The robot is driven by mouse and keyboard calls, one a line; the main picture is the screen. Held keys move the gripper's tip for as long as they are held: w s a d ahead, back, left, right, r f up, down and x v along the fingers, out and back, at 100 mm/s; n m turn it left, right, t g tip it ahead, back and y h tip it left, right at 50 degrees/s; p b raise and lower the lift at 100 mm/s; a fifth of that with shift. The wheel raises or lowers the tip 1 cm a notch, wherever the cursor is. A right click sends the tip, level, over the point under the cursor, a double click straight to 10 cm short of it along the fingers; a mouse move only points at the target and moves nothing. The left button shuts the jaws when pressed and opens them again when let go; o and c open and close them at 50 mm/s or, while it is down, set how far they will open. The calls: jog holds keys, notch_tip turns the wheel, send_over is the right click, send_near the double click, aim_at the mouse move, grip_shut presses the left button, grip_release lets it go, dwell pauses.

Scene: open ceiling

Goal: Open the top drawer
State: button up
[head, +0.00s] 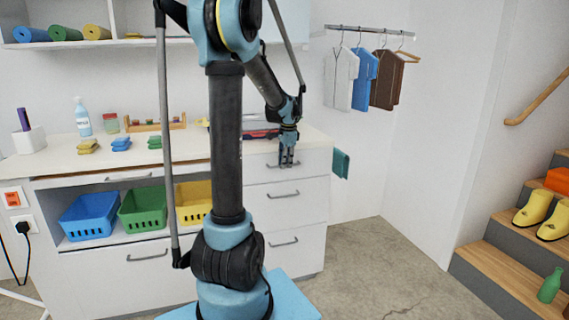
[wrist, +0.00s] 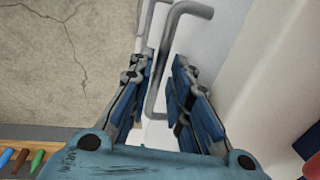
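The top drawer (head: 312,163) is the upper white front in the right-hand stack of the counter, and it looks closed. Its grey bar handle (head: 272,167) is partly covered by my gripper (head: 287,160), which points down in front of the drawer. In the wrist view the handle (wrist: 157,75) runs between the two blue-padded fingers of my gripper (wrist: 160,88). The fingers are apart, with a gap on both sides of the bar. I see no clear contact between the fingers and the bar.
Below are a middle drawer (head: 312,200) and a bottom drawer (head: 310,247), both closed. Blue (head: 88,216), green (head: 143,209) and yellow (head: 193,203) baskets sit in the open shelf. A teal cloth (head: 341,163) hangs at the counter's right end. Floor (head: 380,270) is clear before the stairs (head: 500,270).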

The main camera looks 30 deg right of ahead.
grip_shut()
jog(key=s+a, duration=0.3)
jog(key=s, duration=1.1)
jog(key=s+a, duration=0.3)
jog(key=s, duration=1.1)
jog(key=shift+a, duration=0.35)
jog(key=shift+w, duration=0.1)
grip_release()
notch_tip(320, 180, up, 12)
jog(key=s, duration=0.2)
jog(key=shift+a, duration=0.25)
